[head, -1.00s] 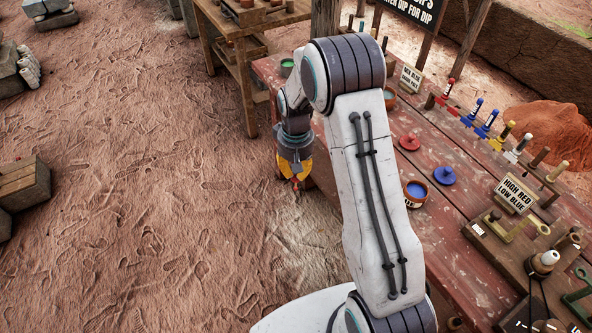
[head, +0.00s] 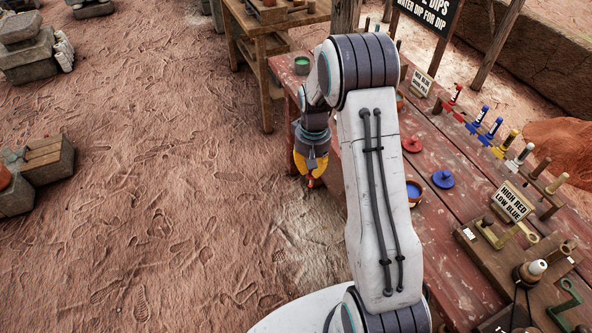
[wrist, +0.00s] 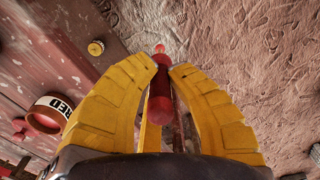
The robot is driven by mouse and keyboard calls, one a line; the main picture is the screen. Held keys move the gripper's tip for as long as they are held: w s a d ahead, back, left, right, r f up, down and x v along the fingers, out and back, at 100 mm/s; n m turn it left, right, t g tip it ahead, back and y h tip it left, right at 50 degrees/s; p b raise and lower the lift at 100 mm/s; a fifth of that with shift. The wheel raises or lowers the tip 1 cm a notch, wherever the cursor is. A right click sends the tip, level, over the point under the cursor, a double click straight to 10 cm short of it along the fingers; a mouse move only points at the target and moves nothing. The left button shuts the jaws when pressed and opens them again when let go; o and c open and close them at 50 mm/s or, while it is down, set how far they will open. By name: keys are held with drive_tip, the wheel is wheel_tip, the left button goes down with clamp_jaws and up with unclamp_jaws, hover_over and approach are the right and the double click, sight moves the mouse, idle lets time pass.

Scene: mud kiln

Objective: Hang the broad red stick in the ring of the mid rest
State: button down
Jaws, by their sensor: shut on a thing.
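My gripper (head: 312,172) hangs low beside the table's left edge in the head view, with its yellow fingers pointing down. In the wrist view its yellow fingers (wrist: 165,95) are closed around the broad red stick (wrist: 160,90), whose lighter tip points away from my gripper. Only a small red end of the stick (head: 311,183) shows below the fingers in the head view. At the lower right of the table are a brass-coloured bracket with a ring (head: 530,234) and a green bracket with a ring (head: 566,290). I cannot tell which is the mid rest.
The red plank table (head: 445,225) fills the right side. It carries a blue dip pot (head: 414,192), red lid (head: 412,144), blue lid (head: 443,179), sign (head: 511,202) and a row of coloured sticks. The wrist view shows a pot labelled RED (wrist: 47,115).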

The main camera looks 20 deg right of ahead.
drive_tip(key=s+d+r+m+p, duration=0.25)
drive_tip(key=s+d, duration=0.35)
drive_tip(key=d, duration=0.5)
drive_tip(key=s+d+r+m+p, duration=0.15)
drive_tip(key=s+d+m, duration=0.35)
drive_tip(key=d, duration=0.6)
drive_tip(key=s+d+r+m+p, duration=0.1)
drive_tip(key=s+d+r+m, duration=0.1)
drive_tip(key=s+d, duration=0.7)
drive_tip(key=s+d+r+m+p, duration=0.1)
drive_tip(key=s+d+r+m, duration=0.1)
drive_tip(key=s+d+r, duration=0.45)
drive_tip(key=s+d+r+m+p, duration=0.1)
drive_tip(key=s+d+r+p, duration=0.2)
drive_tip(key=s, duration=0.7)
drive_tip(key=s+d+r+m, duration=0.2)
drive_tip(key=s+d+r, duration=0.2)
drive_tip(key=s+d, duration=0.4)
drive_tip(key=a+f+n+b, duration=0.2)
drive_tip(key=a+f+b, duration=0.1)
drive_tip(key=f+b, duration=0.2)
drive_tip(key=shift+s+a+f, duration=0.35)
drive_tip(key=shift+a, duration=0.05)
drive_tip(key=shift+s+r+p, duration=0.1)
drive_tip(key=shift+s+p, duration=0.05)
drive_tip(key=shift+p, duration=0.3)
